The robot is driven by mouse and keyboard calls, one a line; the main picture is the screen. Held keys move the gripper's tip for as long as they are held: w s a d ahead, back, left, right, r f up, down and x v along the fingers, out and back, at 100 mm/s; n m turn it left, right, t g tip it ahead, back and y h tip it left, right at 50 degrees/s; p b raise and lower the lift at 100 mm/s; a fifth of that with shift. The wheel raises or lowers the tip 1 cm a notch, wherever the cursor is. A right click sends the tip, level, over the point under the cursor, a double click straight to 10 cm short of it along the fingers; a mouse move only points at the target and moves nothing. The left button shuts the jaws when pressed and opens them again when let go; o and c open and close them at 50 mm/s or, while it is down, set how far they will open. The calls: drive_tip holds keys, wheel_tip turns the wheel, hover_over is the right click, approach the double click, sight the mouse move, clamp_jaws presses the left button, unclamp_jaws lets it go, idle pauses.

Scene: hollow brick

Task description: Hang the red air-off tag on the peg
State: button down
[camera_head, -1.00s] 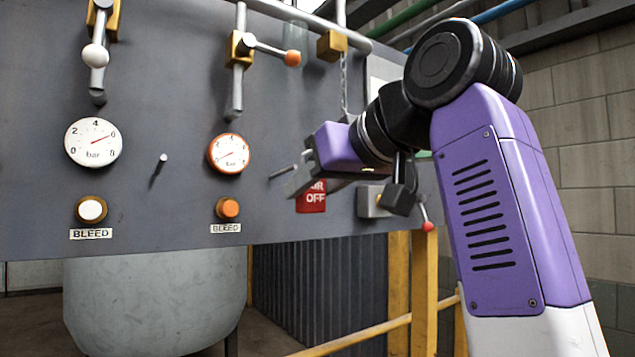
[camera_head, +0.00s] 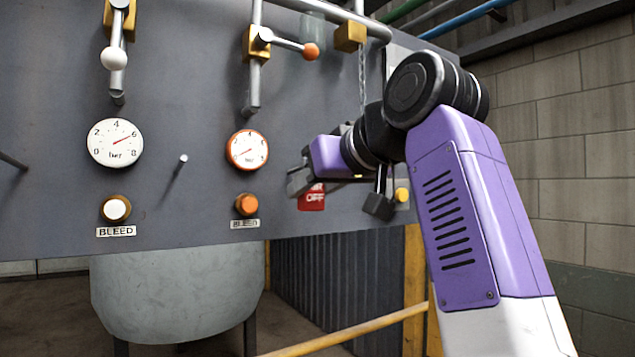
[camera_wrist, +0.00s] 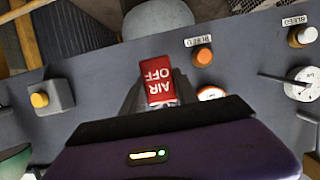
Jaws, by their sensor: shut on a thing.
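The red tag (camera_head: 312,199) with white lettering shows at the tip of my gripper (camera_head: 299,180) in the head view, in front of the grey panel. In the wrist view my gripper (camera_wrist: 160,100) is shut on the tag (camera_wrist: 163,78), whose "AIR OFF" lettering appears upside down. A thin peg (camera_head: 175,172) sticks out of the panel between the two gauges, well left of my gripper. A rod that looks like this peg (camera_wrist: 272,78) shows at the right of the wrist view. Another rod (camera_head: 12,161) shows at the left edge of the head view.
The white gauge (camera_head: 115,143) and orange-rimmed gauge (camera_head: 247,150) flank the peg. Bleed buttons, white (camera_head: 116,209) and orange (camera_head: 247,205), sit below them. Valve levers with a white knob (camera_head: 114,57) and orange knob (camera_head: 310,51) stick out above. A yellow button (camera_wrist: 39,99) is on a grey box.

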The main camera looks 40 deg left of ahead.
drive_tip(key=shift+w+a, duration=0.15)
drive_tip(key=shift+a, duration=0.35)
drive_tip(key=shift+w+a+f+p, duration=0.25)
drive_tip(key=shift+a+f+p, duration=0.25)
drive_tip(key=shift+p, duration=0.4)
drive_tip(key=c, duration=0.9)
unclamp_jaws()
drive_tip(key=shift+o, duration=0.2)
